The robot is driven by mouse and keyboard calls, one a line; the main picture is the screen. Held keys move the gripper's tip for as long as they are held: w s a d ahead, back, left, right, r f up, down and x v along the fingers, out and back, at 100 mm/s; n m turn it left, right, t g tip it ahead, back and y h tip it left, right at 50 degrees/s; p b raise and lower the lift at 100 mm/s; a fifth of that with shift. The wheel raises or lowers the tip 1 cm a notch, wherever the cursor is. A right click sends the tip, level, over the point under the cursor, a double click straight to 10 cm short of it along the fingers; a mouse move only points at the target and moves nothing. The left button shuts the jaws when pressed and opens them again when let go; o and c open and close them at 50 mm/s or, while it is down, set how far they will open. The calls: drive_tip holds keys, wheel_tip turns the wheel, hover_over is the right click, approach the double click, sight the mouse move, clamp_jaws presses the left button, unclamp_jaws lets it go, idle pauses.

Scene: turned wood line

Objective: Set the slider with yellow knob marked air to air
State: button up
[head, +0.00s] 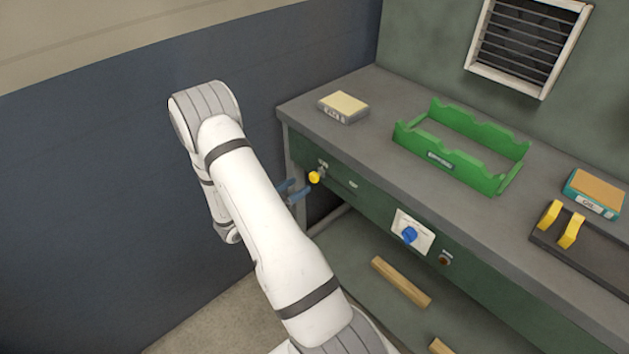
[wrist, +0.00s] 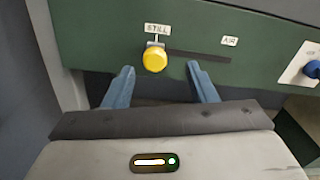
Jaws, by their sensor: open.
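The slider's yellow knob (wrist: 155,60) sits at the left end of a dark horizontal slot (wrist: 200,56) in the green front panel, just below the label STILL (wrist: 157,29). The label AIR (wrist: 229,41) is above the slot's right end. The yellow knob also shows in the head view (head: 314,177) at the bench's left front. My gripper (wrist: 159,75) is open, with one blue finger on each side of the knob and slightly below it in the wrist view. A gap shows between each finger and the knob. The fingers show in part in the head view (head: 293,190).
A blue rotary knob (head: 409,235) on a white plate and a dark round button (head: 445,260) are farther right on the panel. The bench top (head: 385,95) holds a green rack (head: 455,163) and boxes. A wooden bar (head: 401,282) lies below. The blue wall (head: 90,180) is at left.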

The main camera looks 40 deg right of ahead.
sight(311, 179)
drive_tip(key=shift+n, duration=0.3)
drive_tip(key=d, duration=0.5)
drive_tip(key=w+d+f, duration=0.1)
drive_tip(key=d, duration=0.1)
drive_tip(key=shift+d+f+p, duration=0.1)
drive_tip(key=shift+d+p, duration=0.25)
drive_tip(key=shift+d, duration=0.05)
clamp_jaws()
